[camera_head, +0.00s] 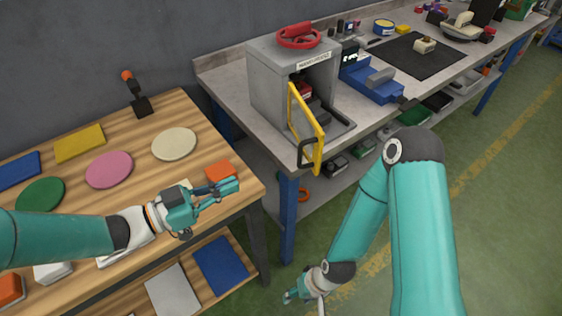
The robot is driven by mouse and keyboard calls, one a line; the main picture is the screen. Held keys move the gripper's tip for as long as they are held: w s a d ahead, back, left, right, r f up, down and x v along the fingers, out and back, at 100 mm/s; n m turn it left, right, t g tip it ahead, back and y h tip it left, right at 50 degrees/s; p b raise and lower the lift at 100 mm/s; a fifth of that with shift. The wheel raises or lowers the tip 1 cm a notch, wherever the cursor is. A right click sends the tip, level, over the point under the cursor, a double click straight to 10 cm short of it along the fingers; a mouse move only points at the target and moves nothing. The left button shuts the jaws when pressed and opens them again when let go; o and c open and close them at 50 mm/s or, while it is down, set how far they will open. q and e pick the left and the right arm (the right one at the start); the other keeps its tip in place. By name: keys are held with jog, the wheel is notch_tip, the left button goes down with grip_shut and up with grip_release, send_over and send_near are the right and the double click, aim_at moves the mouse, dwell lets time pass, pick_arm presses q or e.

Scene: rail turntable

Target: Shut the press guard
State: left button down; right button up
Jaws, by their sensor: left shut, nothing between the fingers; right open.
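The press (265,85) is a grey box with a red handwheel (298,36) on top, standing on the grey workbench. Its yellow-framed guard (317,137) is swung open, standing out from the front, with a dark handle at its lower edge. Dark parts show inside the press. My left gripper (232,186) is shut and empty over the wooden table's right edge, left of the guard and apart from it. My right gripper (290,297) is low over the floor, below the bench front, open and far from the guard.
The wooden table (205,130) holds coloured discs, flat blocks and an orange block (220,171). A gap separates it from the workbench (235,95). A blue vise (373,82) stands right of the press, with a black mat (420,60) beyond. Blue bench legs (289,220) stand below.

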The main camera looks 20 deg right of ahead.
pick_arm(q)
jog(key=p+x, duration=0.4)
jog(key=x, duration=1)
jog(key=shift+d, duration=0.1)
